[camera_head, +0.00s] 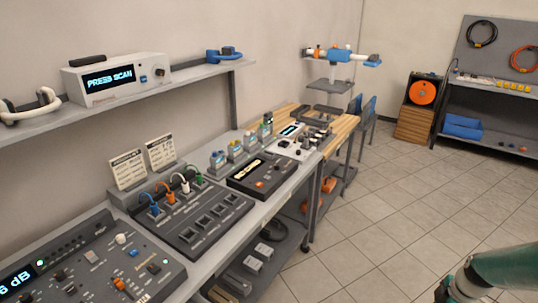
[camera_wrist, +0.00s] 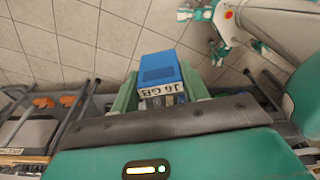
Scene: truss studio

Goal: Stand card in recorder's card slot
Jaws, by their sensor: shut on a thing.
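My gripper (camera_wrist: 161,92) shows in the wrist view, with its green fingers shut on a blue card (camera_wrist: 158,67). The card has a pale label that seems to read 16 GB, and its far end sticks out beyond the fingers. Tiled floor shows behind it. The card and gripper tips cannot be made out in the head view.
Several small coloured upright items (camera_head: 235,149) stand behind the black device. A dark panel with cables and square sockets (camera_head: 190,216) and a mixer (camera_head: 88,262) fill the near bench. A shelf with a PRESS SCAN unit (camera_head: 116,78) hangs above.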

